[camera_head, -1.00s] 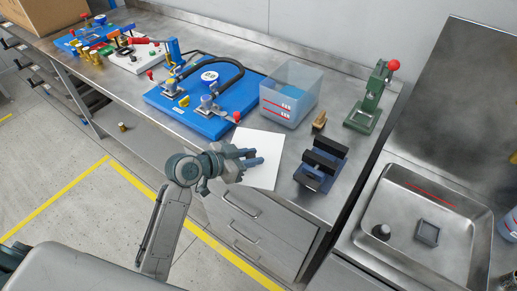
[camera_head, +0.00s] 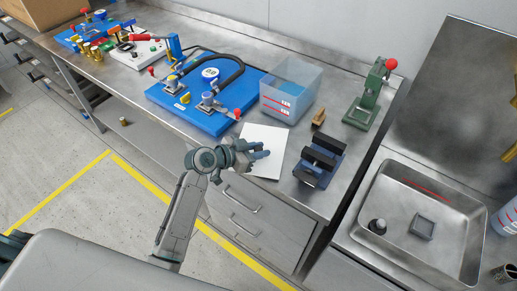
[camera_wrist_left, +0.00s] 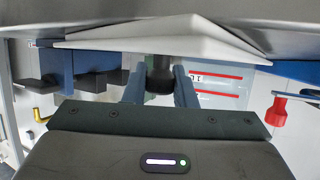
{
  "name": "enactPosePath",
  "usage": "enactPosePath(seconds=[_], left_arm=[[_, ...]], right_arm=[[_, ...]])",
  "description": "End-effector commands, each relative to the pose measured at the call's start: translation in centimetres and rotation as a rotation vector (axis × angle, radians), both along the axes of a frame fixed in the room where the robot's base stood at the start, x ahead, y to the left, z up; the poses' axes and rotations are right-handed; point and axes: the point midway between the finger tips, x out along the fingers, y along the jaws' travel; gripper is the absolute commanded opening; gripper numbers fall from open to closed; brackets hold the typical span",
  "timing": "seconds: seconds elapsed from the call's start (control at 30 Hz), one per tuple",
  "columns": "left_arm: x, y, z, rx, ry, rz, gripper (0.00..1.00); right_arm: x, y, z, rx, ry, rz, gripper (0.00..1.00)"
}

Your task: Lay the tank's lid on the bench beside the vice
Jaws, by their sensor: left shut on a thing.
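The tank (camera_head: 287,98) is a clear box with red marks, standing on the bench with its top uncovered. The lid (camera_head: 268,134) is a flat white plate left of the blue-and-black vice (camera_head: 322,160), over the bench's front part. My left gripper (camera_head: 258,154) is shut on the lid's dark knob. The wrist view shows the knob (camera_wrist_left: 160,75) between the fingers (camera_wrist_left: 158,90), with the lid (camera_wrist_left: 160,38) close against the bench surface. I cannot tell whether they touch. The vice (camera_wrist_left: 75,70) also shows there. My right gripper is not in view.
A blue pump board (camera_head: 190,118) with a black hose lies left of the tank. A wooden-handled brush (camera_head: 318,116) lies between the tank and a green press (camera_head: 365,105). A steel sink (camera_head: 420,215) is at the right. The bench (camera_head: 300,200) is bare in front of the vice.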

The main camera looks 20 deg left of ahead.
Motion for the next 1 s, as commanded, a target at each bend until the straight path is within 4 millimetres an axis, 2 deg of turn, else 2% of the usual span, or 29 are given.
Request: enactPosePath(seconds=[0.03, 0.1, 0.13, 0.5, 0.67, 1.0], left_arm=[[0.0, 0.0, -0.1, 0.000, 0.000, 0.000, 0.30], [0.0, 0.0, 0.0, 0.000, 0.000, 0.000, 0.44], [0.0, 0.0, 0.0, 0.000, 0.000, 0.000, 0.46], [-0.1, 0.1, 0.4, 0.001, 0.001, 0.000, 0.46], [-1.9, 1.8, 0.9, 0.005, -0.001, 0.000, 0.46], [-6.2, 5.6, 3.4, 0.006, 0.000, -0.002, 0.46]], right_arm=[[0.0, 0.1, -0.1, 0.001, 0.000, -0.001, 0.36], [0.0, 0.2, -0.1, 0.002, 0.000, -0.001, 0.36], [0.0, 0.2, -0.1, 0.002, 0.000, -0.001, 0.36], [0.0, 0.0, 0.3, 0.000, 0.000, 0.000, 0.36], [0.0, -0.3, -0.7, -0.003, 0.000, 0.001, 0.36], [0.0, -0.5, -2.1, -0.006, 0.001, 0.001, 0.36]])
